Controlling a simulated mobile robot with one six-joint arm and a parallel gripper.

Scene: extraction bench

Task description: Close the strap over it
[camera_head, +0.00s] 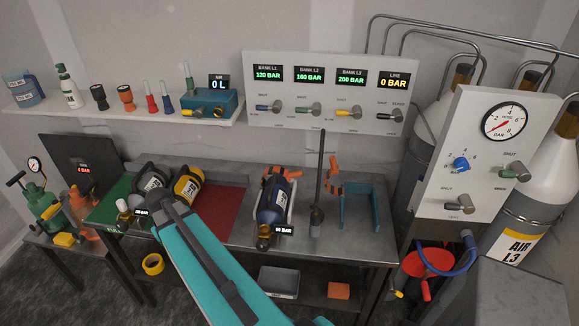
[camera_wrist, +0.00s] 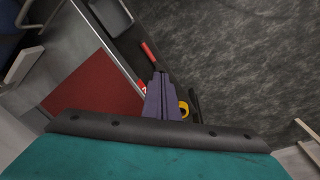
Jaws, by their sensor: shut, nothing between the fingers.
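A dark blue cylinder (camera_head: 272,200) lies on the steel bench in a pale cradle (camera_head: 291,203), its brass valve toward the front edge. An orange piece (camera_head: 277,171), which looks like the strap, shows at the cylinder's far end; I cannot tell how it is fastened. My teal arm reaches up from the bottom, left of the cylinder.
A teal bracket (camera_head: 359,207) with orange parts (camera_head: 334,178) and a dark upright rod (camera_head: 321,165) stand right of the cylinder. Grey and yellow cylinders (camera_head: 188,184) lie left. Yellow tape (camera_head: 153,264) sits on the lower shelf. A valve panel (camera_head: 320,95) is behind.

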